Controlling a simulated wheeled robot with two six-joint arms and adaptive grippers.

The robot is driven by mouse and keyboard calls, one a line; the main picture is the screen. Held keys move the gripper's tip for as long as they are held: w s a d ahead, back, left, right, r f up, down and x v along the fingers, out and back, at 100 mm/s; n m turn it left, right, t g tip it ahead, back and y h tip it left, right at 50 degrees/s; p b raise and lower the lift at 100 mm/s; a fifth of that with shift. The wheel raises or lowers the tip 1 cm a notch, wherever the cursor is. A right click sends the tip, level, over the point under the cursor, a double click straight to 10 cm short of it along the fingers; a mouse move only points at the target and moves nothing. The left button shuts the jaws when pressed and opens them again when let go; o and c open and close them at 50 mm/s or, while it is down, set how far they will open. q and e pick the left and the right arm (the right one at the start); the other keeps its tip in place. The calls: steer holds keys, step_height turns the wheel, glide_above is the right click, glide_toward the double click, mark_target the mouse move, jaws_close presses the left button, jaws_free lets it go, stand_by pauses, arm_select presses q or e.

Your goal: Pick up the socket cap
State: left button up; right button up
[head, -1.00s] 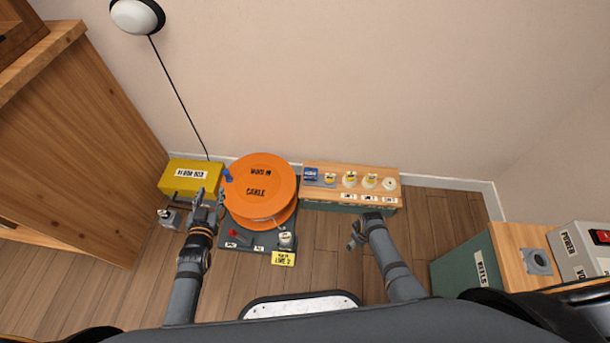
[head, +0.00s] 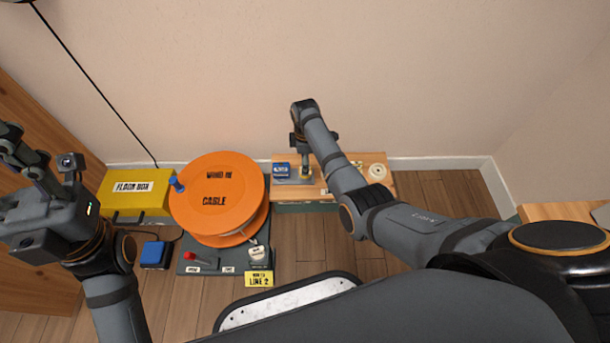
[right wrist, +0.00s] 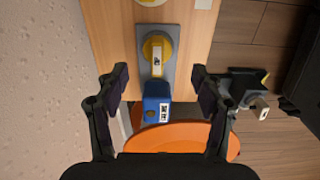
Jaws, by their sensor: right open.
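A blue labelled block (head: 281,169) stands at the left end of the wooden-topped shelf unit. It also shows in the right wrist view (right wrist: 156,102), at the end of a grey plate beside a round yellow-topped piece (right wrist: 157,54). The block's small label is unreadable, so I cannot tell for sure whether it is the socket cap. My right gripper (right wrist: 160,78) is open and empty above the plate, one finger on each side. My left gripper (head: 40,172) is raised at the left; its finger gap is unclear, and no object shows in it.
The orange cable reel (head: 217,195) stands left of the shelf unit (head: 372,187), its base carrying a red-knobbed lever (head: 190,258). The yellow floor box (head: 136,193) is further left, with a blue square piece (head: 154,254) on the floor before it. Wooden floor right of the base is clear.

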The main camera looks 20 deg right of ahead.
step_height(320, 180, down, 6)
steer(key=b, duration=0.5)
steer(key=shift+w+d, duration=0.1)
steer(key=shift+w, duration=0.05)
steer(key=shift+r, duration=0.15)
steer(key=c, duration=1)
step_height(320, 180, up, 9)
steer(key=p, duration=0.7)
steer(key=shift+r, duration=0.2)
steer(key=shift+r+p, duration=0.35)
steer(key=shift+r, duration=0.05)
